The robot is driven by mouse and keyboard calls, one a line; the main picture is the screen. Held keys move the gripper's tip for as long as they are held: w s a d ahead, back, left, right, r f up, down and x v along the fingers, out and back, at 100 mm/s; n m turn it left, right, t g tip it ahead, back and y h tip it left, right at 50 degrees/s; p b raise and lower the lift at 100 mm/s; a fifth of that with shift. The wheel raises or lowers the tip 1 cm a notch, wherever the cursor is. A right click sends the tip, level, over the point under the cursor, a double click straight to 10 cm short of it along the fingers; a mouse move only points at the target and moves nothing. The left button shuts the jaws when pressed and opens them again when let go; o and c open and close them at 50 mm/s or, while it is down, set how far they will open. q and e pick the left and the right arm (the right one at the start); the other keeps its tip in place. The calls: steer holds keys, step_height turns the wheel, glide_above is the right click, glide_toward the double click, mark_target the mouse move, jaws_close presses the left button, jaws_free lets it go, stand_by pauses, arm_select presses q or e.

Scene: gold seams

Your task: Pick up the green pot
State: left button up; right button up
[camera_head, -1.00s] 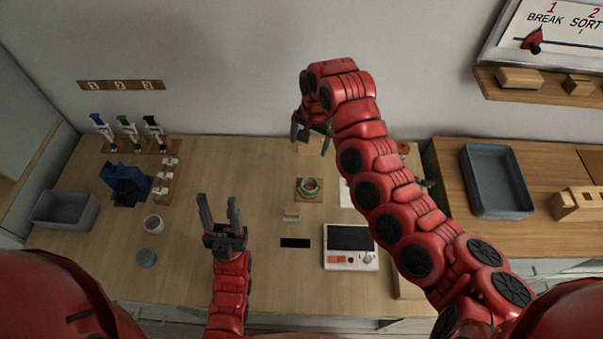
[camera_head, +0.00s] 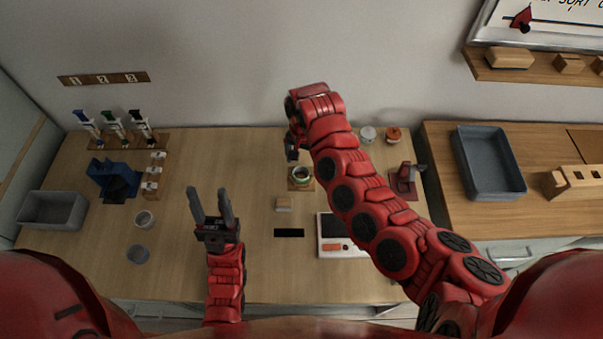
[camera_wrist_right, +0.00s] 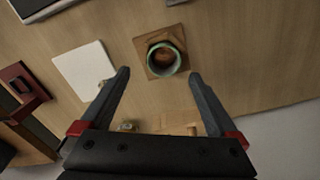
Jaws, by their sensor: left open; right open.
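The green pot (camera_head: 302,174) is a small round pot with a green rim and brown contents. It stands on a square wooden coaster (camera_head: 294,187) near the middle of the table, partly hidden by my right arm in the head view. In the right wrist view, the pot (camera_wrist_right: 165,60) is ahead of and between the open, empty fingers of my right gripper (camera_wrist_right: 163,85), apart from them. In the head view, my right gripper (camera_head: 291,148) is above the table, just behind the pot. My left gripper (camera_head: 210,207) is open and empty, left of the pot.
A white square (camera_wrist_right: 86,69) lies beside the coaster. A red stand (camera_head: 404,182) is right of my right arm. Pipettes (camera_head: 115,125) stand at the back left.

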mark_target(301, 178)
steer(key=shift+a+f+p, duration=0.15)
steer(key=shift+f+p, duration=0.25)
steer(key=shift+f, duration=0.05)
step_height(301, 178, down, 4)
steer(key=shift+s+a+f+p, duration=0.1)
steer(key=shift+p, duration=0.6)
steer(key=shift+f, duration=0.2)
steer(key=c, duration=1.4)
steer(key=shift+r, duration=0.15)
